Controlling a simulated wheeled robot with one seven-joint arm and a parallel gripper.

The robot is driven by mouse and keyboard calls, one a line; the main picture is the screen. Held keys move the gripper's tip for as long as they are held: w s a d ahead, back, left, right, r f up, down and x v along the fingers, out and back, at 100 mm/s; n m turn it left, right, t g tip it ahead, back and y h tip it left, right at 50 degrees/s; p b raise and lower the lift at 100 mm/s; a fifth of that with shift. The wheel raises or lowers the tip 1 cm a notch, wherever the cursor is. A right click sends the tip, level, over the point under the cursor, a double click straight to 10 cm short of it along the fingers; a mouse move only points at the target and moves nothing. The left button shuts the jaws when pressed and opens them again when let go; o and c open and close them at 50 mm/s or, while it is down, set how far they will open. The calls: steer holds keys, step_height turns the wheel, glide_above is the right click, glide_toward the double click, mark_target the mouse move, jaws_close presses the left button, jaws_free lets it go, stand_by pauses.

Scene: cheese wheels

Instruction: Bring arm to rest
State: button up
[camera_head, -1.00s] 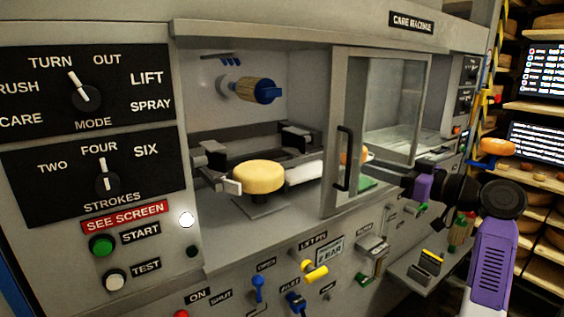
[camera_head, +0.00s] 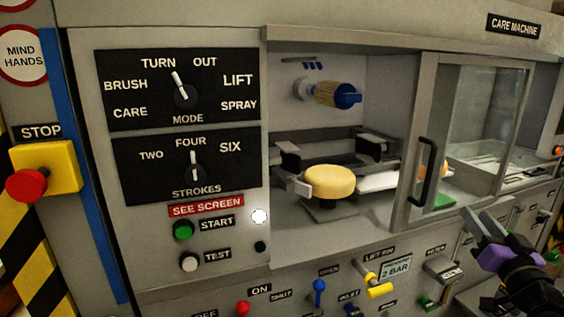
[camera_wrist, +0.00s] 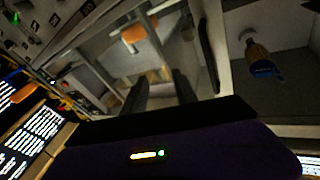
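My gripper (camera_head: 478,218) is at the lower right of the head view, in front of the care machine, pointing up and left. In the wrist view my gripper (camera_wrist: 160,88) shows two dark fingers apart with nothing visible between them. The arm behind the purple wrist is mostly cut off by the head view's edge. A yellow cheese wheel (camera_head: 329,182) sits on a small support in the machine's open bay, well left of my gripper.
The care machine's sliding glass door (camera_head: 479,105) has a black handle (camera_head: 426,171) near my gripper. Knobs and levers, including a yellow one (camera_head: 379,286), stick out below. A red stop button (camera_head: 27,185) is at far left. A brush (camera_head: 331,93) hangs in the bay.

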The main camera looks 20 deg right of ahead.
steer(key=s+a+f+n, duration=0.1)
steer(key=s+a+f, duration=0.5)
steer(key=a, duration=0.3)
steer(key=s+a+f, duration=0.5)
steer(key=a+f, duration=0.1)
steer(key=a, duration=0.4)
steer(key=s+a+f+n+g+y+p, duration=0.1)
steer(key=s+a+f+n+y, duration=0.1)
steer(key=s+a, duration=0.7)
steer(key=s+a+f+n+g+y+p, duration=0.1)
steer(key=s+a+f+n+g+y, duration=0.1)
steer(key=s+a+y, duration=0.4)
steer(key=s+a+f+n, duration=0.1)
steer(key=s+a+n, duration=0.1)
steer(key=s+a, duration=0.2)
steer(key=shift+s+f+n, duration=0.35)
steer(key=shift+s+n, duration=0.05)
steer(key=shift+s, duration=0.75)
